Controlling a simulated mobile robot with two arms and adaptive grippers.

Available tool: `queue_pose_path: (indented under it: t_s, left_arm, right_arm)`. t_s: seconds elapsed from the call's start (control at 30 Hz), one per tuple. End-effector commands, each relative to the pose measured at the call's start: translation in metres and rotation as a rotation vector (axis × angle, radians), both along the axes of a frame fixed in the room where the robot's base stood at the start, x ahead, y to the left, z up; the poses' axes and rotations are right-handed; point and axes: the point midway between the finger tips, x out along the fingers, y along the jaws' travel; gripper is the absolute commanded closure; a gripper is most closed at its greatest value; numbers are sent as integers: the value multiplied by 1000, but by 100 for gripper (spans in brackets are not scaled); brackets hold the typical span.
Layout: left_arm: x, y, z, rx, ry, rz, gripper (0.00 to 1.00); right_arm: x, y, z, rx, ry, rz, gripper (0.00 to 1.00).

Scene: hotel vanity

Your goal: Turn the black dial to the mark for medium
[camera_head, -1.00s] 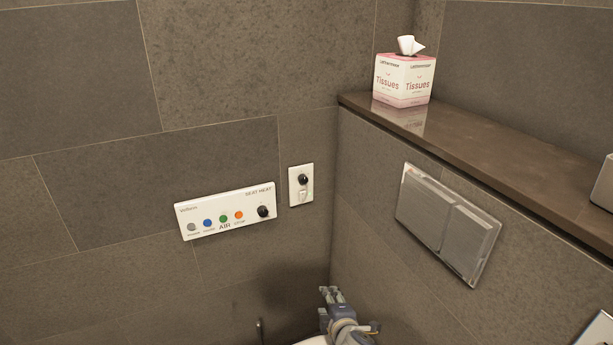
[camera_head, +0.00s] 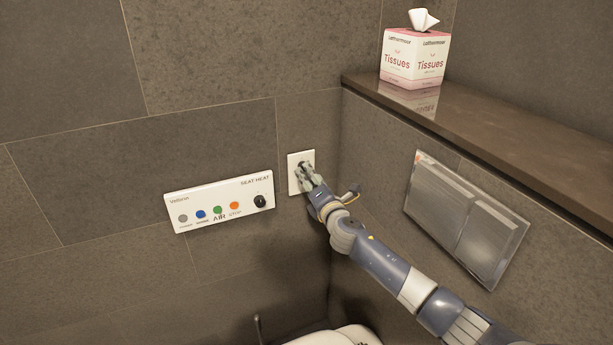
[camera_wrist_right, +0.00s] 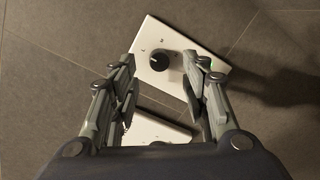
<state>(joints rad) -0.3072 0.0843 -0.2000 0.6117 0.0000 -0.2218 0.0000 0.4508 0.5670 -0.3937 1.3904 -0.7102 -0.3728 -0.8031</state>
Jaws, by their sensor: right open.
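A round black dial (camera_wrist_right: 160,61) sits on a white wall plate (camera_wrist_right: 190,50) in the right wrist view. Small marks, too small to read, are printed around it. The plate (camera_head: 294,158) also shows in the head view, where my right gripper (camera_head: 306,178) covers much of it. The gripper is open, with its fingers (camera_wrist_right: 160,92) apart and the dial beyond them, seen through the gap. I cannot tell whether a finger touches the plate. My left gripper is not in view.
A white seat-heat panel (camera_head: 219,197) with coloured buttons and another black knob (camera_head: 260,201) is left of the plate. A flush plate (camera_head: 466,218) is on the right wall. A tissue box (camera_head: 415,58) stands on the ledge (camera_head: 480,129). A white toilet (camera_head: 335,337) is below.

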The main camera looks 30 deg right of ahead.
Motion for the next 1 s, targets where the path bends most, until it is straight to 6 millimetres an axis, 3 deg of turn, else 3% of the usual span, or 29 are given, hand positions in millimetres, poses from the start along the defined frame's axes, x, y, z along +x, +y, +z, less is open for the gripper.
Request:
queue_pose_path:
  t_s: [0.3,0.7,0.77,0.9,1.0]
  left_arm:
    - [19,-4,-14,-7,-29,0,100]
    - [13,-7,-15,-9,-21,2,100]
    - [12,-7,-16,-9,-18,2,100]
    - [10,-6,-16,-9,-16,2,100]
    - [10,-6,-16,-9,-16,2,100]
  right_arm:
    - [32,-4,-1,1,0,1,58]
    - [37,-5,0,2,0,1,58]
    - [37,-5,0,2,0,1,67]
    - [37,-5,0,2,0,1,99]
    - [37,-5,0,2,0,1,100]
